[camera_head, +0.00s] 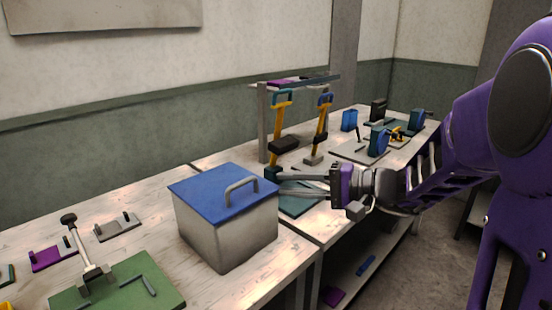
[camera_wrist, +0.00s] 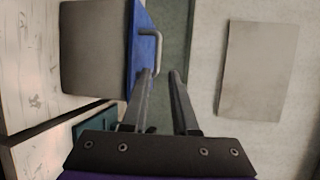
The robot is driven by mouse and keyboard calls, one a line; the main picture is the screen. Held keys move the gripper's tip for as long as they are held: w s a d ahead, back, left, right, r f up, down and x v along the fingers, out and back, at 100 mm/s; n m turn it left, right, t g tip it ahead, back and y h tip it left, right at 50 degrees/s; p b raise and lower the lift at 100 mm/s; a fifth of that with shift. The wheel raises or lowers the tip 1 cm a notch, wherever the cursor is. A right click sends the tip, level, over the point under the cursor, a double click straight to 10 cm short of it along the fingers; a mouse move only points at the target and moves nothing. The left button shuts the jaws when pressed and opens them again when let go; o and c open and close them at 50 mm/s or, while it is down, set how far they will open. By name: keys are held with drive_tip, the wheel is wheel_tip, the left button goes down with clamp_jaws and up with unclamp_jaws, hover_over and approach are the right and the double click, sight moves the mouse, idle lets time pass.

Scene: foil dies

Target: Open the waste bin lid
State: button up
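The waste bin (camera_head: 227,232) is a light grey box on the workbench with a flat blue lid (camera_head: 205,186), which lies shut on it. A grey bar handle (camera_head: 241,184) stands up from the lid near its right side. My gripper (camera_head: 279,182) is just right of the bin, with its two long fingers pointing left toward the handle. In the wrist view the bin (camera_wrist: 95,48) lies sideways, and the handle (camera_wrist: 153,42) is just beyond the fingertips (camera_wrist: 161,74). The fingers are apart with nothing between them. Contact with the handle is not visible.
A green die fixture (camera_head: 120,290) with a toggle lever stands left of the bin. Yellow-handled presses (camera_head: 283,125) and a grey rack (camera_head: 263,125) stand behind my gripper. Blue devices (camera_head: 379,140) sit farther back on the bench. Space above the lid is clear.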

sight(240, 184)
drive_tip(key=x, duration=1.4)
drive_tip(key=shift+w+a+f, duration=0.2)
drive_tip(key=shift+a+f, duration=0.05)
drive_tip(key=shift+f, duration=0.1)
clamp_jaws()
idle(0.6)
